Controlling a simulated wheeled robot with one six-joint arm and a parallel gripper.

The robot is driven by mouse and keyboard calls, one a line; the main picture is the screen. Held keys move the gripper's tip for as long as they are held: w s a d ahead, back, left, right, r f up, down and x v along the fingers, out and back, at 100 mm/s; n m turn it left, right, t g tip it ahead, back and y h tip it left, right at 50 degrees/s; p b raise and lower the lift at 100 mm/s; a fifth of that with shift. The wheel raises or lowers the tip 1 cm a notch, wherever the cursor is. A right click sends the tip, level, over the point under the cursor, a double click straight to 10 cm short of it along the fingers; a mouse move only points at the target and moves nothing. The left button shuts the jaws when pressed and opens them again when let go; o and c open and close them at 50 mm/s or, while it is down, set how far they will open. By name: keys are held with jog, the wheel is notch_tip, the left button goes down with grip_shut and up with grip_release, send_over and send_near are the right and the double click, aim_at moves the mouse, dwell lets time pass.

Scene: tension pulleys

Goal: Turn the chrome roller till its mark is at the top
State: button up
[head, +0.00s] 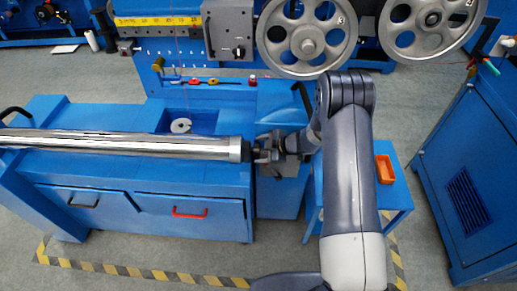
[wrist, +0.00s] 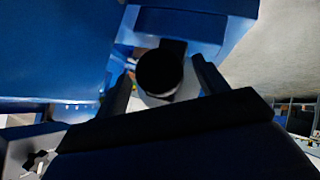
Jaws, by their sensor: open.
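The chrome roller (head: 130,143) lies level across the top of the blue machine in the head view, its right end finished with a grey collar (head: 236,149). I cannot make out its mark. My gripper (head: 266,152) is at this right end, in line with the roller. In the wrist view, my gripper (wrist: 163,76) is open, with one dark finger on each side of a black round end (wrist: 160,70). This looks like the roller's shaft end. A pale ring shows partly behind it. I cannot tell whether the fingers touch it.
Blue drawers with a red handle (head: 189,213) are below the roller. An orange tray (head: 385,169) sits on a small blue stand at right. Large grey pulleys (head: 307,40) hang behind. A blue cabinet (head: 465,180) stands far right. Striped tape marks the floor.

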jog(key=shift+x, duration=0.85)
jog(key=shift+c, duration=0.2)
jog(key=c, duration=1)
jog(key=shift+o, duration=0.2)
jog(key=shift+f+b, duration=0.2)
jog(key=shift+b, duration=0.8)
